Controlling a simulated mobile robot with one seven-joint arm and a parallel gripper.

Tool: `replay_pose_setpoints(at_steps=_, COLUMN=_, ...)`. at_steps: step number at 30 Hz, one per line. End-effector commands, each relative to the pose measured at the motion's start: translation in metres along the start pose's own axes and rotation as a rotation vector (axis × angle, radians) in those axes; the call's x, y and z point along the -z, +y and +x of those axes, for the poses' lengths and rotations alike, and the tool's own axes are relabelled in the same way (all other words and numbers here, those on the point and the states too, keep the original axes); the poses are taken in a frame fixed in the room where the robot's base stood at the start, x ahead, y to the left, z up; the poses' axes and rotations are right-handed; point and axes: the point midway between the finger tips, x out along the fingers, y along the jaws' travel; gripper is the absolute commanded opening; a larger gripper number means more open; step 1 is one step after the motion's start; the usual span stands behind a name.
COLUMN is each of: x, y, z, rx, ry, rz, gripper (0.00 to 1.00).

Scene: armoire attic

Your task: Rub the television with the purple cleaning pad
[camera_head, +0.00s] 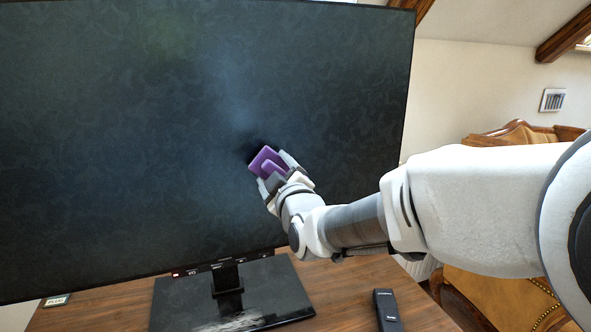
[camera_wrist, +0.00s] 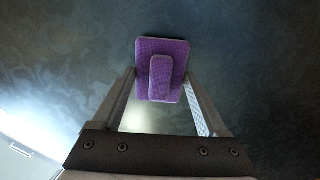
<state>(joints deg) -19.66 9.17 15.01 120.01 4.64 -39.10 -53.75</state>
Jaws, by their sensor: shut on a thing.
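The television (camera_head: 150,130) has a large dark screen with a mottled, smudgy pattern and stands on a black stand. The screen also fills the background of the wrist view (camera_wrist: 60,60). The purple cleaning pad (camera_head: 263,159) is a flat block with a raised handle; it also shows in the wrist view (camera_wrist: 174,50). My gripper (camera_head: 275,177) is shut on the pad's handle, in front of the lower right part of the screen. The pad's flat face is toward the screen, with a dark shadow beside it. I cannot tell whether it touches the screen.
The wooden table (camera_head: 110,310) bears the television stand (camera_head: 228,295). A black remote (camera_head: 386,310) lies at the table's front right, below my arm. A small labelled item (camera_head: 56,300) is at the left. A brown leather sofa (camera_head: 525,137) stands behind at the right.

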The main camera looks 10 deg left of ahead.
Motion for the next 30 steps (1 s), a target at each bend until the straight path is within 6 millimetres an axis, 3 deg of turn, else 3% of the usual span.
replay_pose_setpoints(at_steps=12, x=-0.001, y=0.001, z=-0.042, rx=-0.001, ry=-0.001, rz=-0.001, gripper=0.32)
replay_pose_setpoints(at_steps=30, x=0.000, y=0.001, z=-0.056, rx=-0.002, ry=0.000, rz=-0.002, gripper=0.32)
